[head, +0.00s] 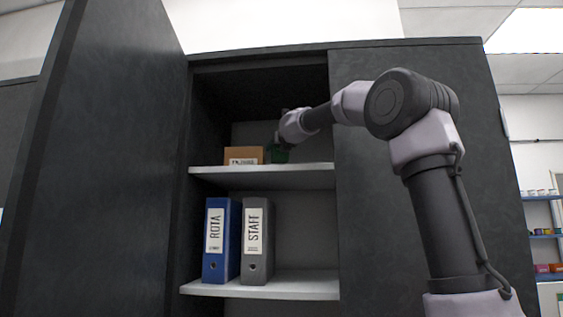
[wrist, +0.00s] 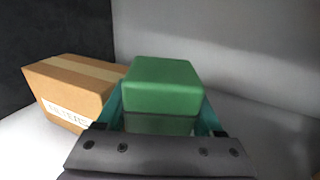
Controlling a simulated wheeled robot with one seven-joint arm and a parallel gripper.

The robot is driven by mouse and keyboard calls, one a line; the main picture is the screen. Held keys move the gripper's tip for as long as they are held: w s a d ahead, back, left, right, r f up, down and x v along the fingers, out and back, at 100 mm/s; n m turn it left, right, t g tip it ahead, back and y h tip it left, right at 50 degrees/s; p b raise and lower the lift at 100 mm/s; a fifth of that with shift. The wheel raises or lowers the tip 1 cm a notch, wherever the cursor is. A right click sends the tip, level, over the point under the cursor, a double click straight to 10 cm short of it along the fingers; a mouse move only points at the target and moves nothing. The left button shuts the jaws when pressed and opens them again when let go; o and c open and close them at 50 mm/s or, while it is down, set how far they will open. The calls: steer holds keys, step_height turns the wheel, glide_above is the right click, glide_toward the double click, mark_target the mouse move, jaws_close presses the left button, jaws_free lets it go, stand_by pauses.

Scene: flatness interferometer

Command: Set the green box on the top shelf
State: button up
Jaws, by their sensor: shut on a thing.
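The green box (wrist: 162,85) is between the two fingers of my gripper (wrist: 162,122) in the wrist view, which are shut on it. In the head view the green box (head: 279,154) shows as a small dark green patch under my gripper (head: 281,143), mostly hidden by it. The box is inside the cabinet at the top shelf (head: 300,178), to the right of a cardboard box. I cannot tell whether its underside touches the shelf.
The cardboard box (head: 243,155) with a white label stands close on the left; it also shows in the wrist view (wrist: 75,88). A blue binder (head: 221,240) and a grey binder (head: 257,240) stand on the lower shelf. The cabinet door (head: 95,160) is open at left.

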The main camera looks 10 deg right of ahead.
mark_target(278, 158)
steer(key=shift+f, duration=2)
steer(key=o, duration=1.2)
steer(key=shift+f, duration=0.1)
steer(key=shift+s, duration=0.1)
steer(key=s, duration=0.8)
steer(key=s+d, duration=0.1)
steer(key=s, duration=0.3)
